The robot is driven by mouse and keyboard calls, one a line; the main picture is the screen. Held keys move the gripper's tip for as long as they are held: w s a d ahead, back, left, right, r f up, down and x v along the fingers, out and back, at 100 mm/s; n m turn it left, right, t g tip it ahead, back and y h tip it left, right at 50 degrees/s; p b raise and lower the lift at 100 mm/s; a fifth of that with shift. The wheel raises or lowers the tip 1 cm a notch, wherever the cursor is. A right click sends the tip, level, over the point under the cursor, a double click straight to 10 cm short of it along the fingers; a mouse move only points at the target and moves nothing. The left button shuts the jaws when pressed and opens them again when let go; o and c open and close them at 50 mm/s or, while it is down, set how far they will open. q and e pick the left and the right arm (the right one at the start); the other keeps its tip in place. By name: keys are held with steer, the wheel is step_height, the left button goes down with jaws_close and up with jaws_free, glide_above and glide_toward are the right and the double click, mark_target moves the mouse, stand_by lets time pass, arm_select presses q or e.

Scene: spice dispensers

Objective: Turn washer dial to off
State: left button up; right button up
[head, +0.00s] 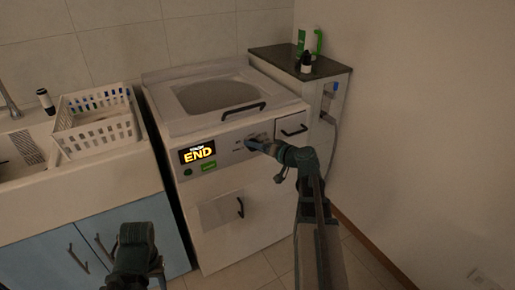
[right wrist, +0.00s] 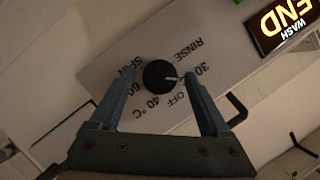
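The washer (head: 235,190) is a white top-loading machine with a lit display (head: 197,154) reading END. Its dial (right wrist: 159,75) is a round black knob with a white pointer mark. In the right wrist view the pointer lies to the right, between the 30 and OFF labels. My right gripper (head: 258,146) is at the washer's front panel and hides the dial in the head view. In the right wrist view its fingers (right wrist: 158,78) are open, one on each side of the dial, with gaps visible. My left gripper (head: 150,268) is low at the front, before the blue cabinet; its opening is unclear.
A white basket (head: 96,122) stands on the sink counter at left, above a blue cabinet (head: 75,255). A dark-topped side unit (head: 290,62) with bottles stands right of the washer. A drawer handle (head: 293,131) is close to my right gripper. Open floor lies in front.

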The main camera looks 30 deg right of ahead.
jaws_close()
steer(key=shift+d+f+m+t+y+b, duration=0.1)
steer(key=shift+m+t+y+b, duration=0.35)
steer(key=shift+m+b, duration=0.8)
steer(key=shift+a+f+m+t+y+b, duration=0.25)
steer(key=shift+m+y+b, duration=0.35)
steer(key=shift+m+b, duration=0.6)
steer(key=shift+d+m+t+y+b, duration=0.25)
steer(key=shift+m+t+y+b, duration=0.25)
steer(key=shift+m+b, duration=0.75)
steer(key=shift+m, duration=0.4)
steer(key=shift+o, duration=0.9)
jaws_free()
